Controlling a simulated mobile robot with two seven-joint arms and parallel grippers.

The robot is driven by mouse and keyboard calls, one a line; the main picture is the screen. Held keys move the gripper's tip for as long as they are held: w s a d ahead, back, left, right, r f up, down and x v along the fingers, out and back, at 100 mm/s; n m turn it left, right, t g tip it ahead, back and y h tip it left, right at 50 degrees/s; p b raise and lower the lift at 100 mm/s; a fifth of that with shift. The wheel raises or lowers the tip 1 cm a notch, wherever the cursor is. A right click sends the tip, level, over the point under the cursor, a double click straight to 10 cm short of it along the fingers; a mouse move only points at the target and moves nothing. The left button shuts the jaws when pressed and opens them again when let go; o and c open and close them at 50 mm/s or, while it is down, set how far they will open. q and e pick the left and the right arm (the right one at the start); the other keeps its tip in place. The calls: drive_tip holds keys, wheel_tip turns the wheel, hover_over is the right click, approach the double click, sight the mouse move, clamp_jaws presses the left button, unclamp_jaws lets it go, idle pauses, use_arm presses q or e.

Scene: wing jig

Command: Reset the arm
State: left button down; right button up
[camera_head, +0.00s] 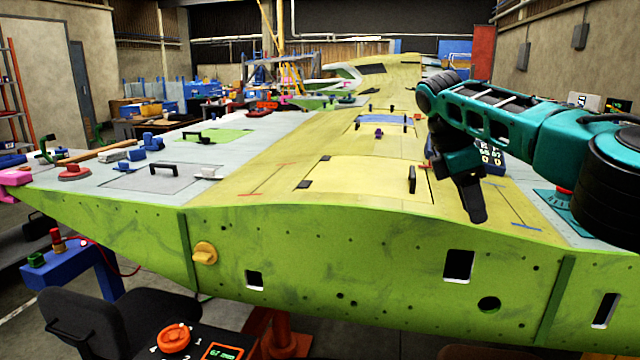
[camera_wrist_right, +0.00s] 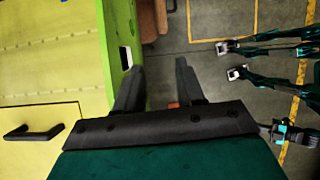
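My right gripper (camera_head: 478,212) hangs from the teal right arm over the front right of the wing's yellow skin (camera_head: 350,178), fingers pointing down. In the right wrist view its two dark fingers (camera_wrist_right: 158,82) are apart with nothing between them, so it is open and empty. The wing's green front edge (camera_wrist_right: 122,40) runs down that view just left of the fingers. My left gripper does not show in the head view. Teal and black parts at the right of the wrist view are too small to tell apart.
A black handle (camera_head: 412,180) stands on the wing left of the gripper. A yellow knob (camera_head: 205,253) juts from the green front face (camera_head: 345,262). A chair (camera_head: 115,322) stands at the lower left.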

drive_tip(key=s+a+f+n+y, duration=0.1)
drive_tip(key=a+f, duration=0.3)
drive_tip(key=f, duration=0.5)
drive_tip(key=s+a+f+t+y, duration=0.1)
drive_tip(key=a+f, duration=0.4)
drive_tip(key=f, duration=0.4)
drive_tip(key=s+a+f+n+y, duration=0.1)
drive_tip(key=a+f, duration=0.3)
drive_tip(key=f, duration=0.4)
drive_tip(key=s+a+f+m+t+y, duration=0.2)
drive_tip(key=s+a+f+m+y, duration=0.3)
drive_tip(key=s+a+f, duration=0.85)
drive_tip(key=s+d+m+t, duration=0.4)
drive_tip(key=s+d+m, duration=0.1)
drive_tip(key=d, duration=0.4)
drive_tip(key=s+d+m+t+h, duration=0.1)
drive_tip(key=s+d+m+t, duration=0.3)
drive_tip(key=s+d, duration=0.4)
drive_tip(key=shift+d+f+m+t, duration=0.15)
drive_tip(key=shift+d+m+t, duration=0.15)
drive_tip(key=shift+d+m, duration=0.4)
